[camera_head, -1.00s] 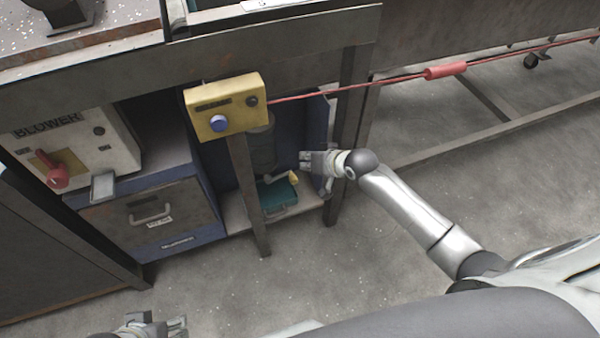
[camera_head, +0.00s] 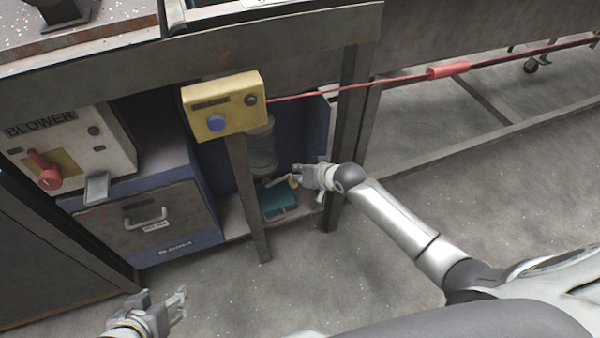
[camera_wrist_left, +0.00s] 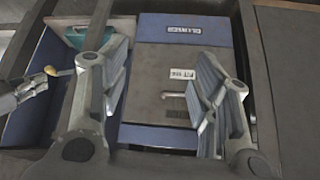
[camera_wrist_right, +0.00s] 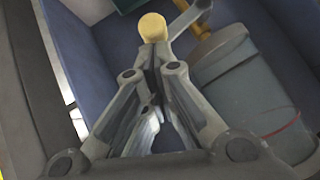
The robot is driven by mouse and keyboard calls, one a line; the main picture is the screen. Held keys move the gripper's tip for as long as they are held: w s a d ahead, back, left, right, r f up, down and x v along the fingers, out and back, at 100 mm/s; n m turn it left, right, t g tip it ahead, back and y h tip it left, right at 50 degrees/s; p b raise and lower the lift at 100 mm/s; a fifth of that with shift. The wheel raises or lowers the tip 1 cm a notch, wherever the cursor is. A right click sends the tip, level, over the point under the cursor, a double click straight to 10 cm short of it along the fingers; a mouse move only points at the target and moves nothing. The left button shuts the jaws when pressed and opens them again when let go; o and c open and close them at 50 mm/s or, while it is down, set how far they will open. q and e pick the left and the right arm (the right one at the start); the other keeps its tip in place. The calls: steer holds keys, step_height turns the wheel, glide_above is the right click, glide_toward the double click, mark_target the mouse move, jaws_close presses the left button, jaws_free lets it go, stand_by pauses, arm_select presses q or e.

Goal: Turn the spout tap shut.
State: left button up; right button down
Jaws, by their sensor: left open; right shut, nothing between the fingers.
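The spout tap has a grey lever (camera_head: 279,180) with a yellow knob (camera_head: 293,183) at its end, low in the recess below a grey cylinder (camera_head: 262,150). In the right wrist view the knob (camera_wrist_right: 152,27) is just beyond my shut, empty fingertips, and a yellow fitting (camera_wrist_right: 222,43) sits by the cylinder. I cannot tell whether the fingers touch the knob. My right gripper (camera_head: 301,176) is right beside the knob. The knob (camera_wrist_left: 51,71) also shows in the left wrist view. My left gripper (camera_head: 164,298) is open and empty, low in front of the cabinet.
A table leg (camera_head: 248,200) stands in front of the recess and another leg (camera_head: 347,140) to its right. A yellow control box (camera_head: 222,107) hangs above. A teal case (camera_head: 278,199) lies beneath the lever. The blower panel (camera_head: 70,145) and a drawer (camera_head: 150,220) are at left.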

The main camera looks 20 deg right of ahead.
arm_select(q)
steer(key=s+a+f+g+p, duration=0.1)
steer(key=s+g, duration=0.2)
steer(key=s, duration=0.2)
steer(key=shift+s+a+f+y, duration=0.35)
steer(key=shift+a+y, duration=0.05)
arm_select(e)
steer(key=shift+d+f, duration=0.35)
steer(key=shift+f, duration=0.25)
steer(key=shift+d+f, duration=0.3)
steer(key=shift+f, duration=0.3)
arm_select(q)
steer(key=shift+r, duration=0.1)
steer(key=shift+p+v, duration=0.9)
steer(key=shift+p, duration=0.15)
arm_select(e)
steer(key=shift+r, duration=0.85)
arm_select(q)
steer(key=shift+w, duration=0.2)
